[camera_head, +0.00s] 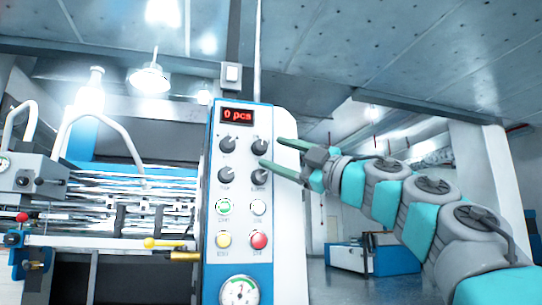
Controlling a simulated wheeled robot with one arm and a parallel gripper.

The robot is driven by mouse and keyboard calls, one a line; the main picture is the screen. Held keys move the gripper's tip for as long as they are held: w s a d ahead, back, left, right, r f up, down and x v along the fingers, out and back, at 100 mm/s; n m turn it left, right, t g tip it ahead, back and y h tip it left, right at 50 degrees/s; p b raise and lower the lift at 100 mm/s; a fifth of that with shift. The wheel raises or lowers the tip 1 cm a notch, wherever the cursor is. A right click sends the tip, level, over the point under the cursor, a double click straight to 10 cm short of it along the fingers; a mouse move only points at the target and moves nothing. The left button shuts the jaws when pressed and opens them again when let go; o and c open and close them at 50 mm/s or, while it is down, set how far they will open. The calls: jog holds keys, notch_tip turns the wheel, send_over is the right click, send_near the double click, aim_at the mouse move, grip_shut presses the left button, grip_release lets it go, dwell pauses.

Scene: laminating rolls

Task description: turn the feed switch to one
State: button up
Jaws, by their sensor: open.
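A white and blue control panel (210,200) stands upright at the picture's middle. Its dark rotary knobs sit in two rows: upper left (227,144), upper right (260,146), lower left (224,176) and lower right (258,177). The labels are too small to read, so I cannot tell which knob is the feed switch or its setting. My gripper (271,152) is open and empty, with its two green fingers pointing left at the panel's right side. The fingertips appear close to the two right-hand knobs; I cannot tell whether they touch.
A red display (237,115) reads "0 pcs" above the knobs. Below are green, white, yellow and red buttons (259,240) and a round gauge (239,292). Machine rollers and a yellow-handled lever (165,243) lie left. Open floor (345,288) shows at right.

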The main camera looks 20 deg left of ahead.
jog(key=shift+b+v, duration=0.5)
jog(key=shift+v, duration=1.9)
